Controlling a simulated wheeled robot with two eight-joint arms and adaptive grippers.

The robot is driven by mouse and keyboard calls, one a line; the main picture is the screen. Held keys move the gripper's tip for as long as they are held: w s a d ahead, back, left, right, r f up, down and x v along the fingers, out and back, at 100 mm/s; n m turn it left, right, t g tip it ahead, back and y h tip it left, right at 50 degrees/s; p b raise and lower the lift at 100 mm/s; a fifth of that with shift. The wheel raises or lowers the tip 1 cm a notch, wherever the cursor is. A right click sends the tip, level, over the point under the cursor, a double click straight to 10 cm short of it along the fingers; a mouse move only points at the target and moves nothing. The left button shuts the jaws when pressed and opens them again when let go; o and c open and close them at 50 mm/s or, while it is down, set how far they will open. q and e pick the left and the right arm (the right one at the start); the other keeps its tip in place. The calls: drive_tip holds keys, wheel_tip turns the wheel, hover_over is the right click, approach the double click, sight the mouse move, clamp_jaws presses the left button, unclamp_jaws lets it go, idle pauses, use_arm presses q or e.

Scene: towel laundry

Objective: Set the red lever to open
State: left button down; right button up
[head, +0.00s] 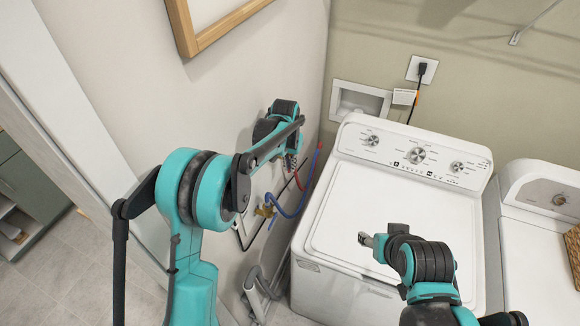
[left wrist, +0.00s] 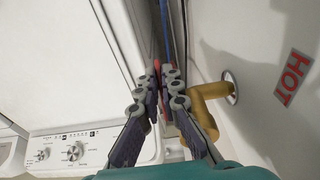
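The red lever cannot be told apart for sure. In the left wrist view, a small red piece (left wrist: 157,67) shows at my left fingertips; it may be the lever or the red hose. A brass valve fitting (head: 265,210) is on the left wall; its yellow pipe (left wrist: 206,100) shows close beside my fingers. My left gripper (head: 292,162) is by the wall, above the fitting. In the left wrist view its fingertips (left wrist: 165,76) are close together, and whether they grip anything is unclear. My right gripper (head: 367,239) is over the washer's lid, its finger gap unclear.
A white washer (head: 335,220) stands right of the fitting, with a second machine (head: 530,235) farther right. A red hose (head: 302,183) and a blue hose (head: 292,212) run beside the wall. A HOT label (left wrist: 293,77) is on the wall. Grey floor (head: 90,260) is clear at left.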

use_arm(q)
drive_tip(key=t+b, duration=0.2)
drive_tip(key=b, duration=0.1)
drive_tip(key=f+t+h+b, duration=0.1)
drive_tip(key=t+b, duration=0.1)
drive_tip(key=w+f+t+h+b, duration=0.1)
drive_tip(key=t+b, duration=0.2)
drive_tip(key=shift+w+d+f+b, duration=0.1)
drive_tip(key=shift+d+f+b, duration=0.1)
drive_tip(key=shift+b, duration=0.15)
drive_tip(key=shift+w+d+r+t+h+b, duration=0.1)
drive_tip(key=shift+w+t+h+b, duration=0.1)
drive_tip(key=shift+t+b, duration=0.3)
drive_tip(key=shift+w+r+t+h+b, duration=0.1)
drive_tip(key=shift+t+h+b, duration=0.1)
drive_tip(key=shift+t+b, duration=0.3)
drive_tip(key=c, duration=1.7)
unclamp_jaws()
